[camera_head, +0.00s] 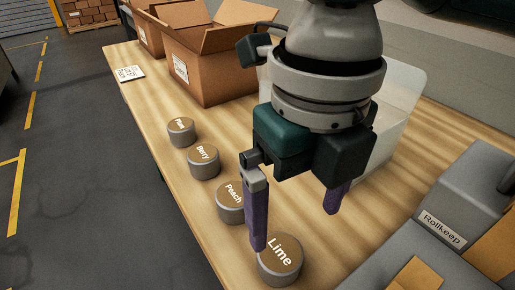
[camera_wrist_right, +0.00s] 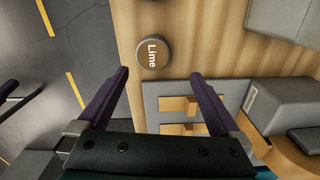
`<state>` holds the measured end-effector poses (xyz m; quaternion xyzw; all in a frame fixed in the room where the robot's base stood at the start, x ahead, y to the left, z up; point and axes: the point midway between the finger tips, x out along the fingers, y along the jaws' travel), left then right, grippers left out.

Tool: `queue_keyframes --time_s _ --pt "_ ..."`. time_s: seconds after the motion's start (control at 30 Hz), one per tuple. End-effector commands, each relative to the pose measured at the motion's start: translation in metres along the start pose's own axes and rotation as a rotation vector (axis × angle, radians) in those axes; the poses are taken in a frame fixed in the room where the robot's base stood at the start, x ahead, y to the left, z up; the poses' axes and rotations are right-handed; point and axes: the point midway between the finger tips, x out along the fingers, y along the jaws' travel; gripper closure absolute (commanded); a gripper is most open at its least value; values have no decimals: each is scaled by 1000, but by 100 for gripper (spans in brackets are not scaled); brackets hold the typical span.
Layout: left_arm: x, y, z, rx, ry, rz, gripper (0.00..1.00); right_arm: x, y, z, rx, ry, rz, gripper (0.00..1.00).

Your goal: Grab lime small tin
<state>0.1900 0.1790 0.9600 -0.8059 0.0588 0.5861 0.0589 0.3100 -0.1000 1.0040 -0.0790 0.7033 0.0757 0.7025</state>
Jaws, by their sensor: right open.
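The lime tin (camera_head: 280,265) is a small round grey tin with a brown lid reading "Lime". It stands upright on the wooden table near the bottom of the head view. My right gripper (camera_head: 295,231) is open and empty, with purple fingers pointing down. In the head view one fingertip overlaps the edge of the Lime lid; contact cannot be told. In the right wrist view the tin (camera_wrist_right: 152,53) lies beyond the open fingertips (camera_wrist_right: 160,73), roughly in line with the gap. A dark, purplish piece at that view's left edge may be my left gripper.
Peach (camera_head: 230,205), Berry (camera_head: 203,163) and Plum (camera_head: 181,131) tins stand in a row along the table's left edge. Open cardboard boxes (camera_head: 215,70) stand behind. A grey unit labelled "Rollkeep" (camera_head: 440,228) is at right. A translucent bin (camera_head: 403,110) sits behind my right gripper.

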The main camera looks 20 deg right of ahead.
Motion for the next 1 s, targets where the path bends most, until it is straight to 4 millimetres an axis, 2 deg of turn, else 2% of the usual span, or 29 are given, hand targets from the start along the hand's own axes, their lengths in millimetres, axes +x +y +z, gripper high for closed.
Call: queue_keyframes --time_s 0.1,0.37,0.6,0.9,1.0 --pt "1 -2 0 2 1 -6 50 20 1 -1 0 4 1 0" --pt "3 -4 1 7 1 -11 50 46 4 0 1 3 2 0" --pt "7 -3 2 7 0 -10 50 82 8 2 1 2 1 0" --pt "7 -1 2 2 0 -4 50 88 8 3 1 -1 1 0" --pt "7 0 2 -1 1 -2 50 88 8 3 1 -1 1 10"
